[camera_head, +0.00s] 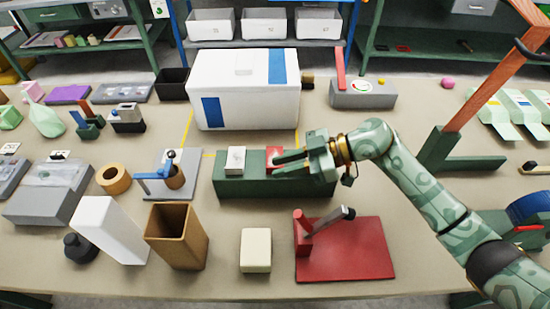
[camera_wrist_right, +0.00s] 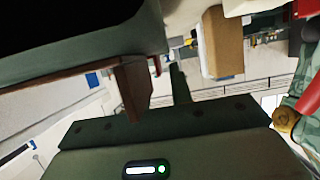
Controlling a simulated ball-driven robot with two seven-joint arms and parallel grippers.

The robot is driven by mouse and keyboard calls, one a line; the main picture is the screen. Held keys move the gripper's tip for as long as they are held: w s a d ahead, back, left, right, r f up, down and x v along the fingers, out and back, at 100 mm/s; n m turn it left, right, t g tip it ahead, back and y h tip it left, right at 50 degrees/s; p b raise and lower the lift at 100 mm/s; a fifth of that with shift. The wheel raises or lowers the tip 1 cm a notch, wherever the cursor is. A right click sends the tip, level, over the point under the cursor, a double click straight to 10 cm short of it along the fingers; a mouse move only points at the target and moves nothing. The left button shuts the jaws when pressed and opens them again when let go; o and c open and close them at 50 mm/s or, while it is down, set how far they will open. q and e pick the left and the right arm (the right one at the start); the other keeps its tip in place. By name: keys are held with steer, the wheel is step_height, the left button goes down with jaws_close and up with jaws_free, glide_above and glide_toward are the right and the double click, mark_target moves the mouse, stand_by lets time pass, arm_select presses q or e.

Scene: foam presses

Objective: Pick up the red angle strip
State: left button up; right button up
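A small red piece (camera_head: 274,152), which looks like the red angle strip, sits on top of the long dark green block (camera_head: 230,188) at the table's middle. My right gripper (camera_head: 277,163) reaches in from the right above the block. Its two fingers are parted, with their tips at the red piece and partly hiding it. I cannot tell whether the piece is between the fingers or touching them. In the right wrist view the fingers (camera_wrist_right: 158,92) stand apart with a gap, and a bit of red shows near them. My left gripper is not in view.
A white block (camera_head: 235,160) sits on the green block, left of the red piece. A white box with blue bands (camera_head: 242,85) stands behind. In front are a red press (camera_head: 345,250), a cream block (camera_head: 256,250) and a brown open container (camera_head: 177,236).

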jaws_close()
